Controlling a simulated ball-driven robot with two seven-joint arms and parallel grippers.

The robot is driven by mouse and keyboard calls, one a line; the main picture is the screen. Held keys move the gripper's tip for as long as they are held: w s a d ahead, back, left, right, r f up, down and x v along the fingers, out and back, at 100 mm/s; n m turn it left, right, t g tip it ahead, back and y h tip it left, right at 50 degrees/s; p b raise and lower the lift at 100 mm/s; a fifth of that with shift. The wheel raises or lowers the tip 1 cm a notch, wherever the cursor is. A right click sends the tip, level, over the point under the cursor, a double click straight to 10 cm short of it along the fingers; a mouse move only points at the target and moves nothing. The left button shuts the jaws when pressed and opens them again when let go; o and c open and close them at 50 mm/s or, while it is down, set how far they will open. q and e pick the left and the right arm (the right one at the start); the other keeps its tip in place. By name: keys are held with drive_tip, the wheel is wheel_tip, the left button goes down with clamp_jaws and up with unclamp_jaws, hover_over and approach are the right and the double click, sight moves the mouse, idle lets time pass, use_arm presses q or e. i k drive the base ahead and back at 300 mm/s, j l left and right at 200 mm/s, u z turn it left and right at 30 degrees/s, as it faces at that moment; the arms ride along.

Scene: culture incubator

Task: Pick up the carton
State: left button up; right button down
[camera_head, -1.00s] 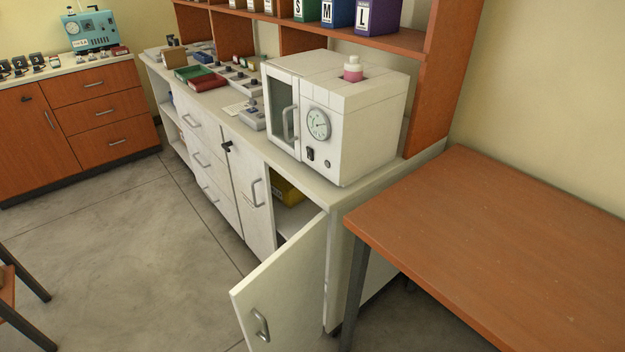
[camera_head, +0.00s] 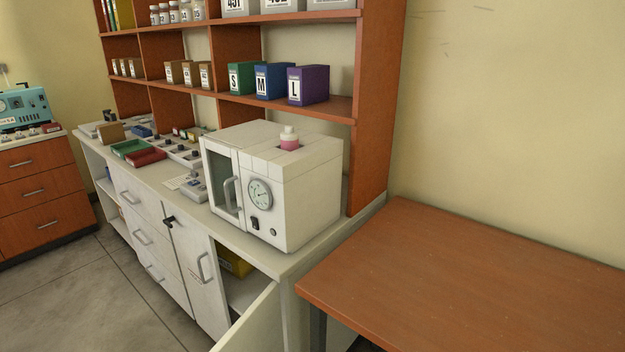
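Several things could be the carton, and I cannot tell which one is meant. On the shelf above the counter stand a green box marked S (camera_head: 242,78), a blue box marked M (camera_head: 277,80) and a purple box marked L (camera_head: 308,85). Small brown boxes marked with numbers (camera_head: 189,73) stand further left on the same shelf. A yellow object (camera_head: 235,262) lies inside the open lower cabinet, partly hidden by its front. Neither of my grippers is in view.
A white incubator (camera_head: 315,195) with a dial and a pink-filled bottle (camera_head: 289,140) on top stands on the white counter (camera_head: 262,258). An open cabinet door (camera_head: 255,325) juts out in front. A bare wooden table (camera_head: 470,285) is at the right.

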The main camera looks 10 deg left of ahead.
sight(173, 69)
drive_tip(key=u, duration=0.75)
